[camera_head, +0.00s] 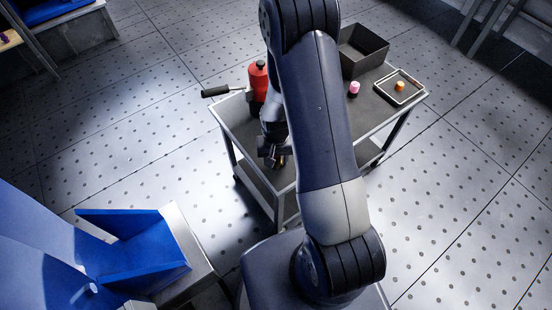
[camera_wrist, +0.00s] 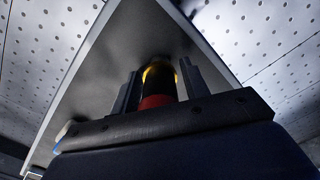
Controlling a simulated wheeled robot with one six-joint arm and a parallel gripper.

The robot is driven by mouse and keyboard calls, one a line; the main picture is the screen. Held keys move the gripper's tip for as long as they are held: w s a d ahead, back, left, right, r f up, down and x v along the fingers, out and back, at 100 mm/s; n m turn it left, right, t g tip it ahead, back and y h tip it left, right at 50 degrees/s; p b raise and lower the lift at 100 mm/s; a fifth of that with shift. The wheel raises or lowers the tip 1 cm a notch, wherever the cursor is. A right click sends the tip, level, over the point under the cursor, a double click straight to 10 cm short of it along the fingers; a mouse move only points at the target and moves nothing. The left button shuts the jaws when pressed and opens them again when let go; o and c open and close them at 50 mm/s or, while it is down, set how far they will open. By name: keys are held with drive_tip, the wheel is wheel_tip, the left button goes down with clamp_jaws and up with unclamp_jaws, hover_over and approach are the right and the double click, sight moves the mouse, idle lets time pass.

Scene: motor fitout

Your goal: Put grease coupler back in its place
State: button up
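My gripper (camera_head: 275,158) points down over the near left corner of the cart. A small black, yellow and red cylindrical part (camera_wrist: 157,88) is between its two fingers in the wrist view. The fingers stand close on both sides of it; I cannot tell whether they press on it. Only a yellowish bit of this part (camera_head: 280,165) shows in the head view. It may be the grease coupler, but I cannot be sure. A red bottle-like tool (camera_head: 258,80) with a black handle stands behind the gripper on the cart.
A blue holder (camera_head: 140,255) is at the lower left. My arm hides the cart's middle.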

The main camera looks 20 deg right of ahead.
drive_tip(key=shift+o, duration=0.8)
wheel_tip(320, 180, up, 11)
drive_tip(key=shift+f+p, duration=0.1)
drive_tip(key=shift+p, duration=0.3)
drive_tip(key=shift+f, duration=5.1)
drive_tip(key=shift+f, duration=0.15)
